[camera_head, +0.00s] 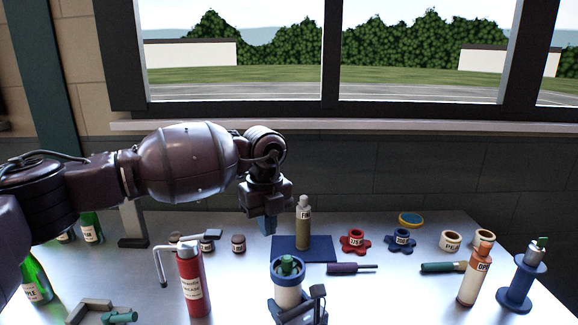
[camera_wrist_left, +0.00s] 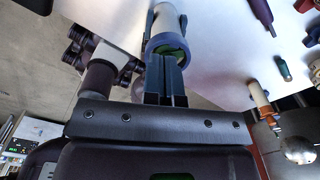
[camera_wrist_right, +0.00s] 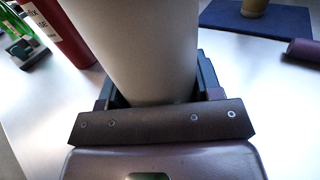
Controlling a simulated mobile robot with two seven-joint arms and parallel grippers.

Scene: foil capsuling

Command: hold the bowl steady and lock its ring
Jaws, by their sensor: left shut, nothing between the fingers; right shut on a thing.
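The bowl (camera_head: 289,298) is a white upright cylinder at the near middle of the table. A blue ring (camera_head: 273,268) sits around its top, with something green inside. My right gripper (camera_head: 298,308) is shut on the bowl's side, low at the front edge of the head view. In the right wrist view the white wall of the bowl (camera_wrist_right: 140,45) fills the space between the fingers. My left gripper (camera_head: 267,227) is shut and empty, pointing down above and behind the bowl. In the left wrist view its closed fingertips (camera_wrist_left: 165,62) appear close to the blue ring (camera_wrist_left: 168,42); I cannot tell whether they touch.
A red bottle (camera_head: 192,285) stands left of the bowl. A blue mat (camera_head: 322,252) with a tan bottle (camera_head: 303,225) lies behind it. A purple-handled tool (camera_head: 345,268), a red knob (camera_head: 354,242) and a blue knob (camera_head: 401,241) lie to the right. Green bottles (camera_head: 35,280) stand far left.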

